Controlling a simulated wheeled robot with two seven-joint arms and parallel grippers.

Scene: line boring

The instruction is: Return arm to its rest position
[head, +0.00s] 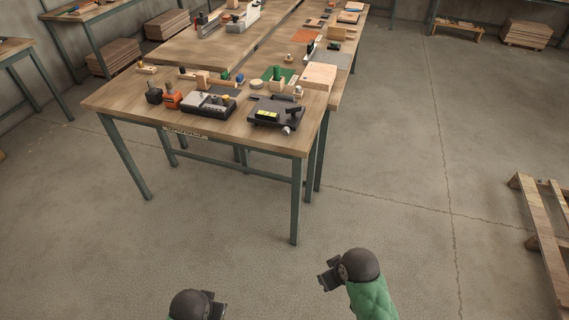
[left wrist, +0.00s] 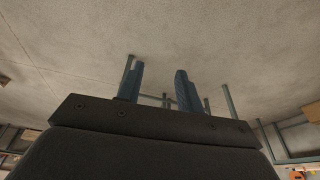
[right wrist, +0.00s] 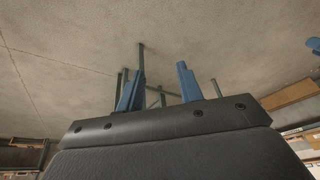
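My left arm shows at the bottom of the head view as a dark rounded wrist part (head: 192,304). My right arm, with a green padded sleeve and a dark rounded part (head: 358,266), stands to its right. The gripper fingers are not clear in the head view. In the left wrist view my left gripper (left wrist: 158,80) has two blue fingers apart with nothing between them. In the right wrist view my right gripper (right wrist: 161,82) also has its blue fingers apart and empty. Both arms are over the floor, clear of the workbench.
A wooden pallet (head: 540,225) lies at the right. The concrete floor (head: 410,170) between is free.

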